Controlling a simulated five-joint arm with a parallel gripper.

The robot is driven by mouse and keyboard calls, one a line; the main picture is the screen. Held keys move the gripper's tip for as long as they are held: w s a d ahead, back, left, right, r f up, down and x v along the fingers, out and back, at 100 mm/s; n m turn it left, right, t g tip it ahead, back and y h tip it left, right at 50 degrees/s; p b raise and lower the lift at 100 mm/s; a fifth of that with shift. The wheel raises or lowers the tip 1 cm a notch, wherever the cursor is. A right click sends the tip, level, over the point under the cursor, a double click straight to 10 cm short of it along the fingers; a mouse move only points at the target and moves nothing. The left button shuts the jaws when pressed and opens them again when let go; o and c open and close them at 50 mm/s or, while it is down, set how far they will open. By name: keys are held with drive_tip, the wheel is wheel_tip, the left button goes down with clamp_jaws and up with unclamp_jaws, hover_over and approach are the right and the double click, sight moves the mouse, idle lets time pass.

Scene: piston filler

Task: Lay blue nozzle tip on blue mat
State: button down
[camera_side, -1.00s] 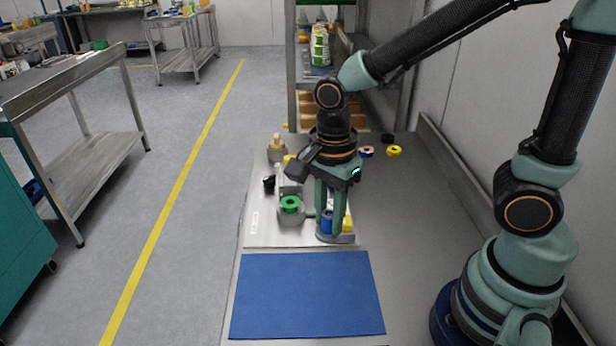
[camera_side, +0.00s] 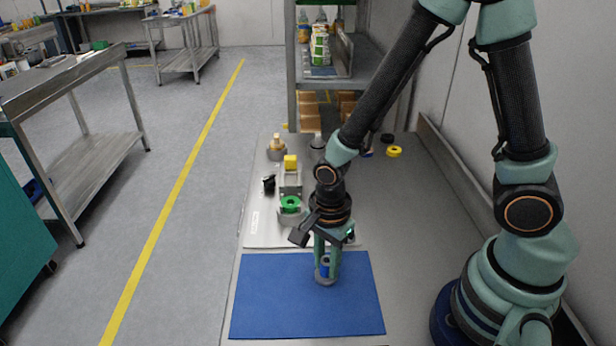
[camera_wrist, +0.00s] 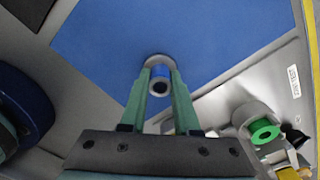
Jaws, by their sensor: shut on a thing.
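My gripper (camera_side: 326,272) is shut on the blue nozzle tip (camera_side: 325,268), low over the rear part of the blue mat (camera_side: 290,305). The wrist view shows the blue nozzle tip (camera_wrist: 160,73) upright between the two green fingers, its dark round end facing the camera. A grey rounded part shows around its far end. The blue mat (camera_wrist: 200,30) lies beyond and beneath it in that view. I cannot tell whether the nozzle tip touches the mat.
Behind the mat, a pale metal plate (camera_side: 262,222) carries a green ring piece (camera_side: 291,203) in a grey holder, a yellow block (camera_side: 290,161) and a black part (camera_side: 269,184). A yellow ring (camera_side: 394,151) lies further back right. The mat's front and left are clear.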

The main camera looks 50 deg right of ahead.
sight(327, 260)
drive_tip(key=shift+f, duration=0.15)
drive_tip(key=c, duration=0.6)
unclamp_jaws()
drive_tip(key=shift+c, duration=0.2)
wheel_tip(327, 260, up, 12)
drive_tip(key=d+r+n+t, duration=0.5)
drive_tip(key=d+r+n, duration=0.3)
drive_tip(key=n, duration=1)
drive_tip(key=shift+w+d+r+t, duration=0.3)
drive_tip(key=shift+d+r, duration=0.1)
drive_tip(key=shift+r, duration=1.35)
